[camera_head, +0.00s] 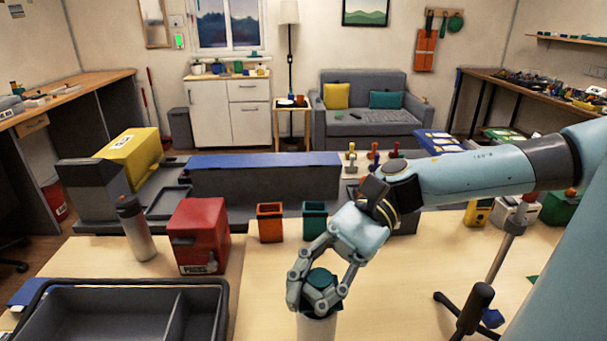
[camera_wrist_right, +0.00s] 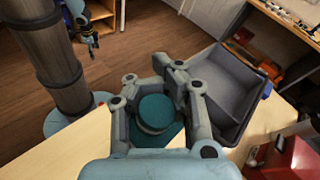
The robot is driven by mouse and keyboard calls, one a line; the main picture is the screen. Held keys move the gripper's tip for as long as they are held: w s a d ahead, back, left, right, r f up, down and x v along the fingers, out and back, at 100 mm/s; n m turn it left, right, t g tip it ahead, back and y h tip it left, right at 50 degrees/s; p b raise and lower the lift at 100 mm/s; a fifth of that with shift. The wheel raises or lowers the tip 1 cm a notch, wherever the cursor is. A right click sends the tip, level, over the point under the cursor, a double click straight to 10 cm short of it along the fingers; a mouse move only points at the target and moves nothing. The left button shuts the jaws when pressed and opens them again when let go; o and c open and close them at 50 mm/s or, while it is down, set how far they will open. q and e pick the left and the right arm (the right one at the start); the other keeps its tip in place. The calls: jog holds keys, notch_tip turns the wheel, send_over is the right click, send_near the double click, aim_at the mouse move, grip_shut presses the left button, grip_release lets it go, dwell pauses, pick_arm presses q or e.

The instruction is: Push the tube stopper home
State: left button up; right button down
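The dark teal tube stopper (camera_head: 320,281) sits at the top of a white tube (camera_head: 317,328) near the bottom centre of the head view. My right gripper (camera_head: 321,291) points down over it, one finger on each side, seemingly shut on its wider lower part. The stopper's round top (camera_wrist_right: 157,111) shows between the fingers in the right wrist view. How deep it sits in the tube is hidden by the fingers. What looks like my left gripper (camera_wrist_right: 88,33) hangs away from the tube in the wrist view; its fingers are too small to judge.
A grey divided tray (camera_head: 110,318) lies left of the tube, with a red box (camera_head: 198,236) and a grey bottle (camera_head: 136,228) behind it. Orange (camera_head: 270,222) and green (camera_head: 314,221) bins stand behind. A dark tripod stand (camera_head: 476,308) is at right. Bare table lies between.

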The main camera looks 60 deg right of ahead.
aim_at(336, 277)
jog(key=shift+f+b, duration=1)
jog(key=shift+f, duration=0.15)
dwell(0.4)
jog(key=c, duration=1.4)
grip_release()
jog(key=shift+d, duration=0.1)
jog(key=v, duration=0.6)
jog(key=shift+s+d, duration=0.1)
jog(key=shift+d, duration=0.05)
jog(key=shift+d+r, duration=0.25)
jog(key=shift+d, duration=0.3)
